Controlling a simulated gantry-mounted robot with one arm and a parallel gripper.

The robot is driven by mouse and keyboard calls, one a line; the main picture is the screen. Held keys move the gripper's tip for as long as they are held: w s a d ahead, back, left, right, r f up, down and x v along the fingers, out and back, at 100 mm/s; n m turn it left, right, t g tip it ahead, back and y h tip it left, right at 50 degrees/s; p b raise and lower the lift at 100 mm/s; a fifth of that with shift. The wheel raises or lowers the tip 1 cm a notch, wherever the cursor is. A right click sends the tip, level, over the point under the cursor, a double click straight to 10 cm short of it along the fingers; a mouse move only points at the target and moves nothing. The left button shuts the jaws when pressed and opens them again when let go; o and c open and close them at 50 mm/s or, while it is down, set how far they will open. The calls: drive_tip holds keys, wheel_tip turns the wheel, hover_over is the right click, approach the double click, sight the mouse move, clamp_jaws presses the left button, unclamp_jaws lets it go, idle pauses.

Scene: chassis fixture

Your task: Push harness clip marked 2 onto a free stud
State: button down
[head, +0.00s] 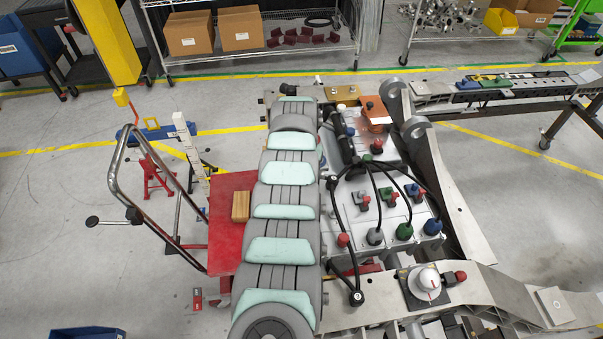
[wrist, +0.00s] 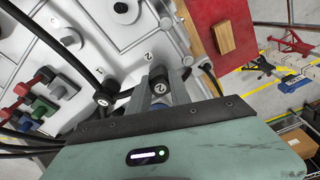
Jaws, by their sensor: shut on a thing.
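In the wrist view my gripper (wrist: 159,82) is shut on a black harness clip (wrist: 158,72) marked 2, held between its two grey fingers. The clip is close to a white plate (wrist: 110,45), which has a label 2 (wrist: 148,57) just beyond the clip. Whether the clip touches a stud there is hidden. Another black clip (wrist: 102,98) with a white mark sits to the left, on a black cable. A round stud or fitting (wrist: 70,38) shows on the plate at upper left. In the head view my arm hides the gripper and its clip.
Black cables (head: 375,165) arch over the white box. Red, green and blue connectors (head: 404,231) stand on it. A black ring clip (head: 356,297) hangs at its front. A red cart top (head: 222,245) with a wooden block (head: 240,206) lies left of my arm.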

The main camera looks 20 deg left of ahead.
drive_tip(key=shift+f+b, duration=0.45)
drive_tip(key=shift+f, duration=0.05)
drive_tip(key=c, duration=1.1)
unclamp_jaws()
drive_tip(key=shift+r, duration=0.2)
wheel_tip(320, 180, up, 6)
drive_tip(key=p, duration=0.5)
drive_tip(key=shift+f+p, duration=0.15)
drive_tip(key=shift+p, duration=0.15)
